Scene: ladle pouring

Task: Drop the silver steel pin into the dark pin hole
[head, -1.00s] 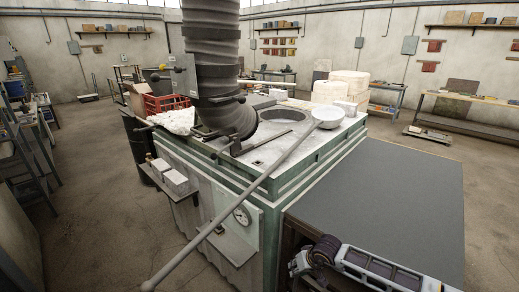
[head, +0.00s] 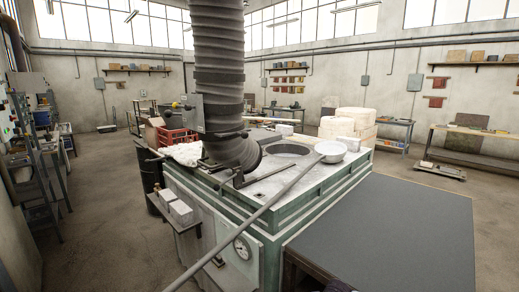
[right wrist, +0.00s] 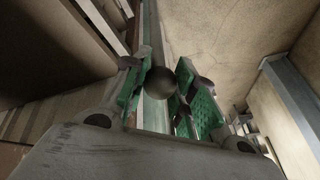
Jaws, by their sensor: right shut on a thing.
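My right gripper (right wrist: 175,88) shows in the right wrist view, its green-padded fingers closed on a round, dark grey thing (right wrist: 175,82). This is seen end-on and looks like the end of the steel pin; its length is hidden. In the head view only a small dark piece of my right arm shows at the bottom edge. A small dark spot (head: 258,195) on the pale furnace top may be the pin hole; it is too small to be sure. My left gripper is in neither current view.
The green-sided furnace (head: 330,208) has a round opening (head: 288,149) on top. A long-handled ladle (head: 240,222) lies across its front corner, bowl (head: 331,150) at the back right. A ribbed duct (head: 217,80) rises above. A bare dark grey table (head: 400,235) stands at right.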

